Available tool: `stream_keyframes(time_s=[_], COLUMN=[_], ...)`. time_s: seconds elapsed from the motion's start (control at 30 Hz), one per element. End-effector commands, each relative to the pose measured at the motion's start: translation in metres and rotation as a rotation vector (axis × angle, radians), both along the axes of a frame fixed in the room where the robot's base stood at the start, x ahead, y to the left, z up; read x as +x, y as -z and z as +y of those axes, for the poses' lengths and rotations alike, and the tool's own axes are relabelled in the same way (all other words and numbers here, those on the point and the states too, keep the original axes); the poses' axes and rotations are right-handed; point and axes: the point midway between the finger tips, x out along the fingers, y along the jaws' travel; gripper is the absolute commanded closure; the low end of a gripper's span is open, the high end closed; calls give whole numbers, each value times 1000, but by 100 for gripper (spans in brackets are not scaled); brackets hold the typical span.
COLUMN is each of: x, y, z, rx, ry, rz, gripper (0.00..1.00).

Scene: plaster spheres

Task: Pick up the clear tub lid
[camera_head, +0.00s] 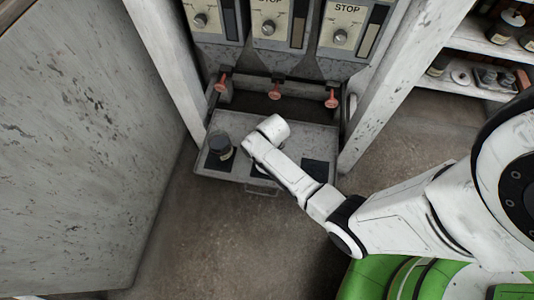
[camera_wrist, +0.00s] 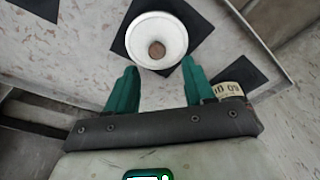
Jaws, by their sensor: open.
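In the wrist view, a round white piece (camera_wrist: 140,30) with a brown knob-like centre lies on a dark square pad. It is the only lid-like thing in view, though it looks white rather than clear. My gripper (camera_wrist: 158,78) has its two green fingers spread apart, with nothing between them. The white piece is just beyond the fingertips, roughly centred on the gap. Whether the fingers are above it or level with it, I cannot tell. In the head view, my arm hides the gripper and the white piece.
A grey metal tray (camera_head: 225,179) holds dark square pads and a dark jar (camera_head: 220,147) at its left. The jar's label (camera_wrist: 229,90) shows close beside the right finger in the wrist view. Red knobs (camera_head: 275,91) stick out above the tray. Posts flank it.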

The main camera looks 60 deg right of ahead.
Motion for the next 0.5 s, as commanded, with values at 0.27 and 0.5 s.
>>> stream_keyframes(time_s=[0.27, 0.5], x=[-1, 0], y=[42, 44], z=[-3, -3], rx=[1, 0], ry=[0, 0], rz=[3, 0], gripper=[47, 47])
